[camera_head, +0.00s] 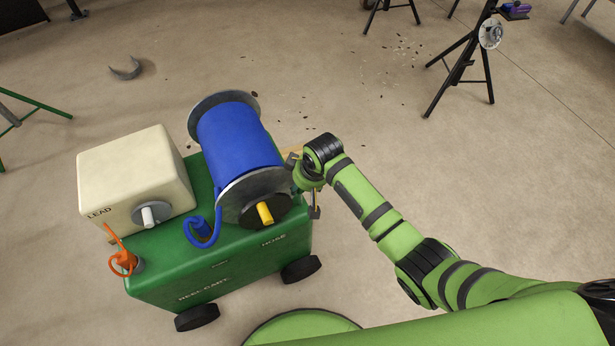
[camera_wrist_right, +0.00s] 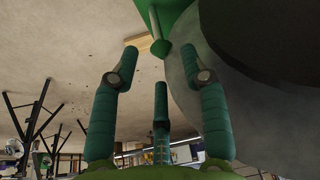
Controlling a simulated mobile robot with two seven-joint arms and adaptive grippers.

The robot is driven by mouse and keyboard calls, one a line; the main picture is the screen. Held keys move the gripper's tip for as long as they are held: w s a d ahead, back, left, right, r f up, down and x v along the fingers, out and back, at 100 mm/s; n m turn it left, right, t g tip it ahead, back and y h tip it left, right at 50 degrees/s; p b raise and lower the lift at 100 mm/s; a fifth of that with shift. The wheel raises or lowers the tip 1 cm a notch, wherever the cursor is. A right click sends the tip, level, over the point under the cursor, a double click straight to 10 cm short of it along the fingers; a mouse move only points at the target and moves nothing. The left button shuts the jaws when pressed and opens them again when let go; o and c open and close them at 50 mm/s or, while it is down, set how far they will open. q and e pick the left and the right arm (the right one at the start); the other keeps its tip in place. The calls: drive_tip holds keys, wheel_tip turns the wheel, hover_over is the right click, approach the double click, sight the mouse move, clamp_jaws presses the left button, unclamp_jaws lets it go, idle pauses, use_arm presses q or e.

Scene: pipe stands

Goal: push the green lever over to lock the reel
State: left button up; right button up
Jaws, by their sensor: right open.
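The blue reel (camera_head: 238,135) lies on the green reel cart (camera_head: 205,265) between grey flanges, with a yellow handle (camera_head: 265,212) on its near face. My right gripper (camera_head: 303,182) is at the cart's right side, close beside the near flange. In the right wrist view its fingers (camera_wrist_right: 159,60) are spread and empty. A lever with a green knob (camera_wrist_right: 160,47) shows ahead, between the fingertips; I cannot tell if they touch it. In the head view my right gripper and wrist largely hide that spot. My left gripper is out of view.
A cream box (camera_head: 135,170) marked LEAD and an orange hose end (camera_head: 125,262) are on the cart's left part. A blue hose loop (camera_head: 203,230) hangs before the reel. A black stand (camera_head: 465,70) is at the back right. The floor between is mostly clear.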

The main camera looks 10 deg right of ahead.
drive_tip(key=v, duration=0.5)
idle(0.4)
drive_tip(key=s+d+f+m+p, duration=0.1)
drive_tip(key=s+d+f, duration=0.2)
drive_tip(key=s+f, duration=0.35)
drive_tip(key=s+d+f+m+g+p, duration=0.1)
drive_tip(key=s+d+f, duration=0.25)
drive_tip(key=f, duration=0.55)
drive_tip(key=s+d+f+m+p, duration=0.1)
drive_tip(key=s+d+f, duration=0.2)
drive_tip(key=s+f, duration=0.4)
drive_tip(key=s+d+f, duration=0.2)
drive_tip(key=s+f, duration=0.1)
drive_tip(key=s, duration=0.5)
drive_tip(key=s+d+f+h, duration=0.1)
drive_tip(key=s+d+f, duration=0.1)
drive_tip(key=s, duration=0.6)
drive_tip(key=s+d+f+g+p, duration=0.1)
drive_tip(key=s+f, duration=0.3)
drive_tip(key=s, duration=0.4)
drive_tip(key=shift+s+d+h, duration=0.15)
drive_tip(key=shift+d+h, duration=0.15)
drive_tip(key=shift+d, duration=0.5)
drive_tip(key=shift+f, duration=0.1)
